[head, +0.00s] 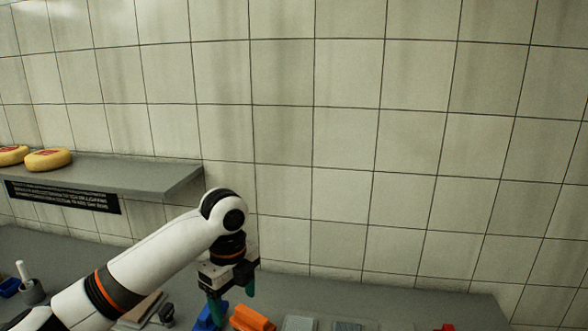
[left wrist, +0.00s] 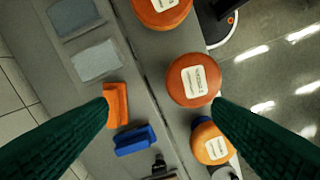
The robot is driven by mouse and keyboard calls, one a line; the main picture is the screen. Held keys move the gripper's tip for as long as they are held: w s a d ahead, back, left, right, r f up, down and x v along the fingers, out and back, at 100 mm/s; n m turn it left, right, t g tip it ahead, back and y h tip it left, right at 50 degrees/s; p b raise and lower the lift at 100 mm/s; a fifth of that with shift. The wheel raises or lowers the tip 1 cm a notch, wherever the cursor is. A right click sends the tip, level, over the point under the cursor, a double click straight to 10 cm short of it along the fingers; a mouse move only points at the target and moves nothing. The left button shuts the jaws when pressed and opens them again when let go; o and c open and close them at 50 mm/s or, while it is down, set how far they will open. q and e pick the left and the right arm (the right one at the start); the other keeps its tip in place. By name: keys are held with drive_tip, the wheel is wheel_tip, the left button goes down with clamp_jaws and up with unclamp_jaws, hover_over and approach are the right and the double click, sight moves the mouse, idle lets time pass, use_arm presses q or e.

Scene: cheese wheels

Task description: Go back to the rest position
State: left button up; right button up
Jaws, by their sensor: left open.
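My left gripper (head: 232,298) points down above the grey counter, its arm reaching in from the left in the head view. In the left wrist view its two dark green ribbed fingers (left wrist: 160,102) stand wide apart with nothing held between them. An orange block (left wrist: 116,105) and a blue block (left wrist: 135,140) lie on the counter below, near the left finger's tip. A cheese wheel with orange rind and a pale label (left wrist: 193,98) lies below near the right finger's tip. My right gripper is not in view.
Grey pads (left wrist: 95,62) lie beside the blocks. Two more orange wheels (left wrist: 162,8) (left wrist: 212,160) flank the middle one. A wall shelf (head: 150,176) at the left carries yellow cheeses (head: 48,160). The tiled wall (head: 400,130) stands behind the counter.

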use_arm(q)
drive_tip(key=s+d+f+n+t+h, duration=0.1)
drive_tip(key=s+d+f+n+h, duration=0.15)
drive_tip(key=s+f+n, duration=0.4)
drive_tip(key=s+d+f+n+t+h, duration=0.1)
drive_tip(key=s+d+f+n, duration=0.2)
drive_tip(key=s+f, duration=0.65)
drive_tip(key=s+a+f+n+t+y, duration=0.1)
drive_tip(key=s+a+f+n+y, duration=0.15)
drive_tip(key=s+a+n, duration=0.45)
drive_tip(key=s+a+f+n+t+y, duration=0.1)
drive_tip(key=s+a+f+n, duration=0.3)
drive_tip(key=s+a+n, duration=0.35)
wheel_tip(320, 180, down, 32)
drive_tip(key=m+g+b, duration=0.1)
drive_tip(key=g+b, duration=0.1)
drive_tip(key=b, duration=0.5)
drive_tip(key=s+a+f+b, duration=0.1)
drive_tip(key=s+f+b, duration=0.1)
drive_tip(key=s+f, duration=0.6)
drive_tip(key=s+a+f+g+b, duration=0.1)
drive_tip(key=s+a+f+b, duration=0.1)
drive_tip(key=s+f, duration=0.7)
wheel_tip(320, 180, down, 5)
drive_tip(key=shift+s+m+b, duration=0.2)
drive_tip(key=shift+m+b, duration=0.1)
drive_tip(key=shift+b, duration=0.35)
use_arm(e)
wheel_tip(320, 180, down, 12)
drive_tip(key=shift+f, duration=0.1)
